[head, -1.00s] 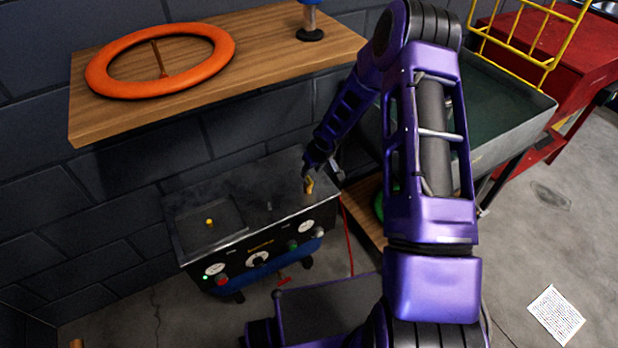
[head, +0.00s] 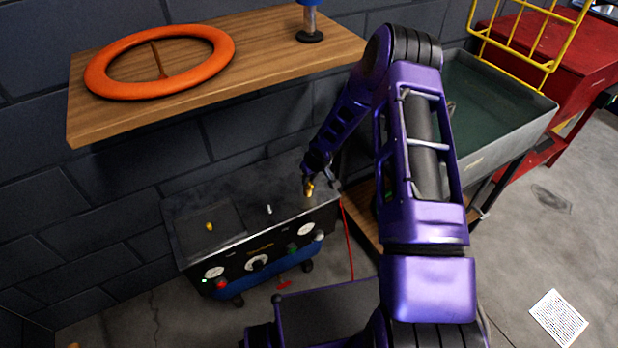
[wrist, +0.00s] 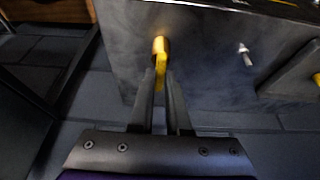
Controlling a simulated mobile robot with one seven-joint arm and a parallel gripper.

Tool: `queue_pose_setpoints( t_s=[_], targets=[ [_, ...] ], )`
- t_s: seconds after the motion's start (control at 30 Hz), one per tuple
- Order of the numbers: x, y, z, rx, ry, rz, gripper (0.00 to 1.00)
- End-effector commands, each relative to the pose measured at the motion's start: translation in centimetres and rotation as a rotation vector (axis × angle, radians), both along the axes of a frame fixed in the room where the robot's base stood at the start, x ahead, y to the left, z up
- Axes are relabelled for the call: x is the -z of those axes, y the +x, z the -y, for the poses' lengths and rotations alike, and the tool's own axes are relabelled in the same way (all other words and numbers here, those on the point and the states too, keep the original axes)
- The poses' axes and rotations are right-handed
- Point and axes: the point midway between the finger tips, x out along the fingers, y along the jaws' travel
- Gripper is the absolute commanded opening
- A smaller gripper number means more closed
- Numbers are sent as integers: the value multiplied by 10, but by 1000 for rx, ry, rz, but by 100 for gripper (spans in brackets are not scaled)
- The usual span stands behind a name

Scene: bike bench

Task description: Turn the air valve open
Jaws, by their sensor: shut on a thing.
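The air valve is a small yellow handle (wrist: 160,52) on the dark top of the compressor bench unit (head: 240,218). It also shows near the right end of that top in the head view (head: 309,190). My gripper (wrist: 161,84) is over the top, with its two fingers shut on the yellow handle. The handle's lower end lies between the fingertips and is partly hidden by them.
A small silver switch (wrist: 245,54) and another yellow knob (head: 210,226) stand on the same top. The wooden shelf (head: 270,72) with an orange ring (head: 160,88) overhangs behind. A grey basin (head: 505,125) is at the right. A red hose (head: 348,238) hangs beside the unit.

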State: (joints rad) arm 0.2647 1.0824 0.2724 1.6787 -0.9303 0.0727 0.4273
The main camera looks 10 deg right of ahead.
Motion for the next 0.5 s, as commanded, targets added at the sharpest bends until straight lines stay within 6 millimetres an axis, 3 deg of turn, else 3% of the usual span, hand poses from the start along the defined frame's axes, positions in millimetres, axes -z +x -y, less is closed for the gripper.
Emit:
queue_pose_setpoints(
  t_s=[0.5],
  targets=[
    [-3,0,2,-69,4,-1,0]
  ],
)
